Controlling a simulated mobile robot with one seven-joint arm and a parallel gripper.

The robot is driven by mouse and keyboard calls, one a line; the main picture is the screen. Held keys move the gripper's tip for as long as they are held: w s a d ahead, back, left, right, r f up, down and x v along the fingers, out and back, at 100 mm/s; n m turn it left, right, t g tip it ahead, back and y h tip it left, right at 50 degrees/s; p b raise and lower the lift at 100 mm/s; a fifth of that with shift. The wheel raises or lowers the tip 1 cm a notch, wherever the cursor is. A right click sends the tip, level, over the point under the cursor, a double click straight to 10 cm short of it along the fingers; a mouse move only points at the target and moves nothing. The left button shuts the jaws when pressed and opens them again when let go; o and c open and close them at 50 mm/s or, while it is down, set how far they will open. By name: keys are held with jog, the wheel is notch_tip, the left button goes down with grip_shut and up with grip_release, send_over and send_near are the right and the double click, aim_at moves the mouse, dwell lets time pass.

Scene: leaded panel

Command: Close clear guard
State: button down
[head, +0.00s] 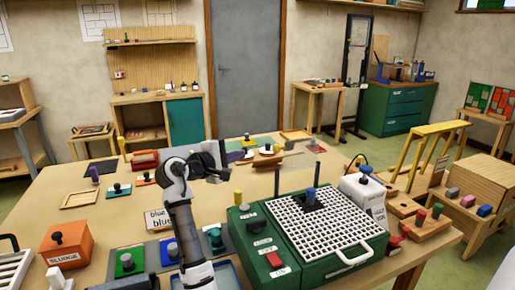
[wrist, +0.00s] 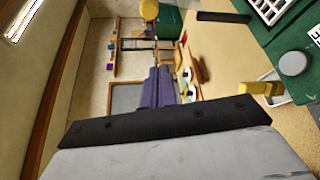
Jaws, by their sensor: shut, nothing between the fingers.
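I cannot make out the clear guard for certain in either view. My gripper (head: 222,157) is above the table, left of and behind the machine, shut and empty. In the wrist view, part of the green machine (wrist: 296,64) shows at the right edge.
Left of the machine lie colored pads with green, blue and teal knobs (head: 214,238). An orange box (head: 66,245) stands at the front left. Bare tabletop (head: 125,215) shows at left.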

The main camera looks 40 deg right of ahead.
jog(key=b+x, duration=0.2)
jog(key=x, duration=0.8)
jog(key=shift+s+a+r+b, duration=0.15)
jog(key=shift+s+r, duration=0.05)
jog(key=shift+s, duration=0.45)
jog(key=shift+s+a+r+b, duration=0.1)
jog(key=shift+s+r+b, duration=0.15)
jog(key=shift+s, duration=0.4)
jog(key=shift+s+a+r+b, duration=0.1)
jog(key=shift+s+a+r, duration=0.1)
jog(key=shift+s, duration=0.45)
jog(key=shift+f, duration=0.1)
